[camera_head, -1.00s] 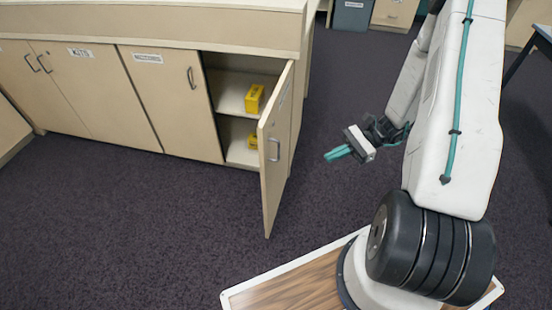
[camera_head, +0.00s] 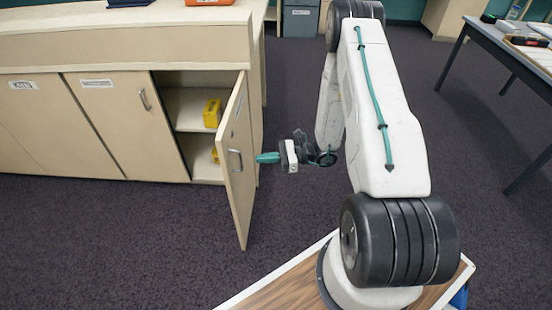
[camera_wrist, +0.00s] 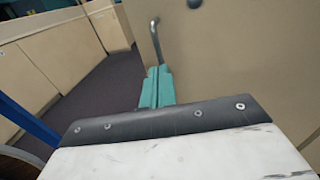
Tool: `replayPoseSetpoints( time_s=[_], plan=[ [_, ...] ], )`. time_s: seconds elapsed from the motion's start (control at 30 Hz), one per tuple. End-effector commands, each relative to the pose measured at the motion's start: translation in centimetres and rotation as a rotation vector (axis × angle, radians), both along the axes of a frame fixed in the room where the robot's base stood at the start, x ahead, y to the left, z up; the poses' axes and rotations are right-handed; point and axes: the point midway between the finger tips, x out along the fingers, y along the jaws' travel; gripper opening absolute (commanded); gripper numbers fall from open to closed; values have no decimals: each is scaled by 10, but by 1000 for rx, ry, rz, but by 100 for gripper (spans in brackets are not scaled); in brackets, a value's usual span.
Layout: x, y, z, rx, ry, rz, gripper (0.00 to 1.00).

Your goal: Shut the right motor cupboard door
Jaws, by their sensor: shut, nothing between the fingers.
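The right cupboard door (camera_head: 238,165) stands wide open, swung out from the cabinet. Its outer face with the metal handle (camera_head: 235,160) is toward my arm. My gripper (camera_head: 266,158) is shut and empty, its teal fingers pointing left at the door's outer face, close to the handle. In the wrist view the teal fingertips (camera_wrist: 157,88) lie just below the handle (camera_wrist: 155,38), in front of the door face (camera_wrist: 230,60). I cannot tell whether they touch the door.
Two yellow items, one of them a box (camera_head: 212,113), sit inside the open cupboard. The neighbouring cupboard door (camera_head: 125,125) is closed. A grey table (camera_head: 500,55) stands at the right. Dark carpet (camera_head: 110,250) in front of the cabinet is clear.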

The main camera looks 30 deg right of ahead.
Motion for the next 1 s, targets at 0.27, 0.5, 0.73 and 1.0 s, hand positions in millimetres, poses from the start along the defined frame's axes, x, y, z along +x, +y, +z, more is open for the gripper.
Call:
replayPoseSetpoints(
  time_s=[0.27, 0.5, 0.73, 1.0],
  plan=[
    [17, 35, -1, -1, 0, 0, 0],
    [21, 40, -1, -1, 0, -3, 0],
    [20, 58, -1, 0, 2, 2, 0],
    [27, 37, -1, 0, 1, -74, 0]
  ],
)
